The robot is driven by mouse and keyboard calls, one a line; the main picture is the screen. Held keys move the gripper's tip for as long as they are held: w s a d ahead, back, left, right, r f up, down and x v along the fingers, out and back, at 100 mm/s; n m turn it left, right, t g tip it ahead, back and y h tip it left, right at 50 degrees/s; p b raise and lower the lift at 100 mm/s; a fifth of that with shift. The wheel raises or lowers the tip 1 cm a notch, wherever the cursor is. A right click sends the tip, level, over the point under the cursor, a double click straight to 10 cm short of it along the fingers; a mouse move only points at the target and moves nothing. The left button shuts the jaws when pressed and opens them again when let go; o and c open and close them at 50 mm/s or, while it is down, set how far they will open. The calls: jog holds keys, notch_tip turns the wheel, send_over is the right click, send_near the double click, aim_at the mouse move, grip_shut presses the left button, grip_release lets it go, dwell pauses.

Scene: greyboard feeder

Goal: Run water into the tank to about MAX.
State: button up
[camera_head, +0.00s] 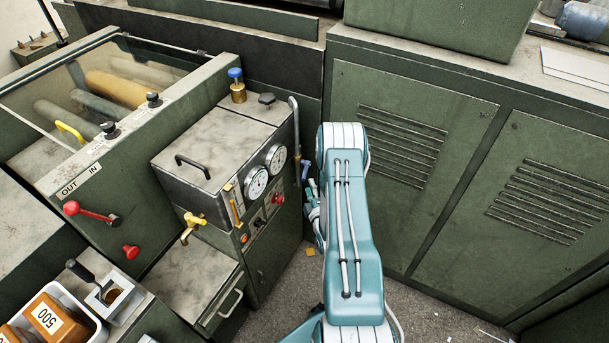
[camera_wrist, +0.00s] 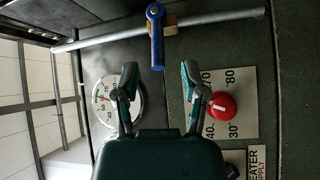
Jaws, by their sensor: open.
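The tank seems to be the grey-topped box (camera_head: 215,140) with two round gauges on its front; I cannot read a MAX mark. A narrow brass-framed strip (camera_head: 235,207), perhaps a level glass, is on its front left. A grey pipe (camera_head: 295,125) runs down the box's right corner, with a blue valve lever (camera_head: 305,170) low on it. The lever (camera_wrist: 156,38) also shows in the wrist view, across the pipe (camera_wrist: 210,18). My gripper (camera_wrist: 159,78) is open and empty, the lever ahead of and between its fingertips, apparently untouched. In the head view, my arm partly hides my gripper (camera_head: 314,192).
A red knob (camera_wrist: 222,105) on a numbered plate and a gauge (camera_wrist: 118,105) flank the fingers in the wrist view. A yellow tap (camera_head: 191,222) sticks out at the box's lower left. Green cabinets (camera_head: 390,200) stand close right of my arm. Some floor (camera_head: 285,285) is free.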

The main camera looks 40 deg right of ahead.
aim_at(304, 173)
jog(key=x, duration=0.5)
jog(key=shift+w+a+r, duration=0.1)
jog(key=shift+a+r, duration=0.05)
jog(key=shift+a, duration=0.25)
jog(key=shift+w+d, duration=0.2)
jog(key=shift+d, duration=0.15)
jog(key=shift+a, duration=0.1)
grip_shut()
